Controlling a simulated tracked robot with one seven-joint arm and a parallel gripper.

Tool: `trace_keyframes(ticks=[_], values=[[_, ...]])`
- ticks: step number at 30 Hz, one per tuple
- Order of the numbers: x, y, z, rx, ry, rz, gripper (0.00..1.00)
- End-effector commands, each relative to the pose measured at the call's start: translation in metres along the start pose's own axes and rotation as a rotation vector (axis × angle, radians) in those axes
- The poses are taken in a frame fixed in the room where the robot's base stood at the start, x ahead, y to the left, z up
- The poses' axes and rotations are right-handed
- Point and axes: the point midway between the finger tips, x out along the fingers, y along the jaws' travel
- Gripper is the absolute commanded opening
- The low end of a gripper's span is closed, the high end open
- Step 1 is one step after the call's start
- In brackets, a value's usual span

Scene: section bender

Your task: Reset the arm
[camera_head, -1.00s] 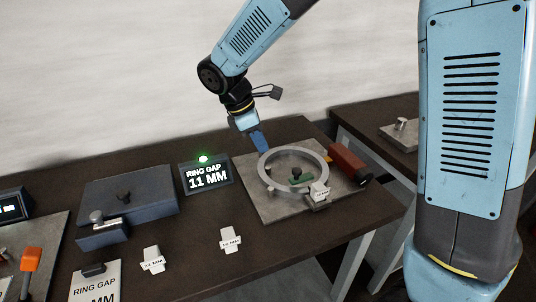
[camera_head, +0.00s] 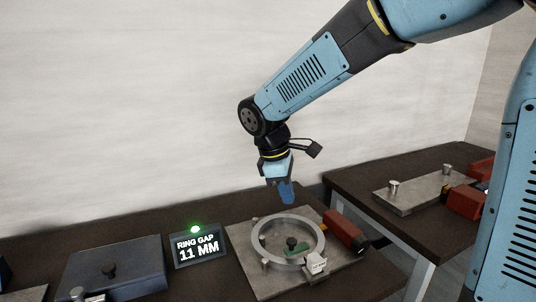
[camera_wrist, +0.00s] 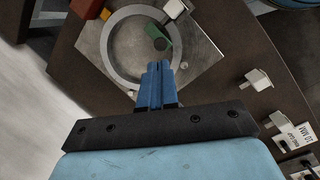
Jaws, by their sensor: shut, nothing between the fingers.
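My gripper (camera_head: 287,193) hangs above the back edge of the ring fixture, pointing down with its blue fingers together and nothing between them. It also shows in the wrist view (camera_wrist: 156,80). Below it, a grey metal ring (camera_head: 262,257) lies on a square steel plate (camera_head: 243,240) among short posts. A green piece and a dark knob (camera_head: 291,243) are inside the ring. A white-tagged block (camera_head: 316,264) sits at the ring's front right. In the head view my fingers look clear of the ring.
A display (camera_head: 198,247) reading "RING GAP 11 MM" stands left of the plate with a green lamp lit (camera_head: 195,229). A dark blue-grey box (camera_head: 115,268) is farther left. A red block (camera_head: 345,232) is at the plate's right. A second table (camera_head: 420,220) holds another plate.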

Motion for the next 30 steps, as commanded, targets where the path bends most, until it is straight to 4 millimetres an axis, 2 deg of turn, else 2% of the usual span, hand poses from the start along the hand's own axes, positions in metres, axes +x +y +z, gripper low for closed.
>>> trace_keyframes(ticks=[1, 3, 8, 15, 24, 30], values=[[-0.005, 0.0, 0.018, 0.071, 0.021, 0.006, 0.0], [-0.011, -0.002, 0.039, 0.17, 0.049, 0.011, 0.0], [-0.02, -0.011, 0.085, 0.394, 0.116, 0.021, 0.0], [-0.03, -0.032, 0.145, 0.728, 0.224, 0.036, 0.0], [-0.035, -0.07, 0.204, 1.132, 0.376, 0.05, 0.0], [-0.034, -0.092, 0.226, 1.329, 0.46, 0.052, 0.0]])
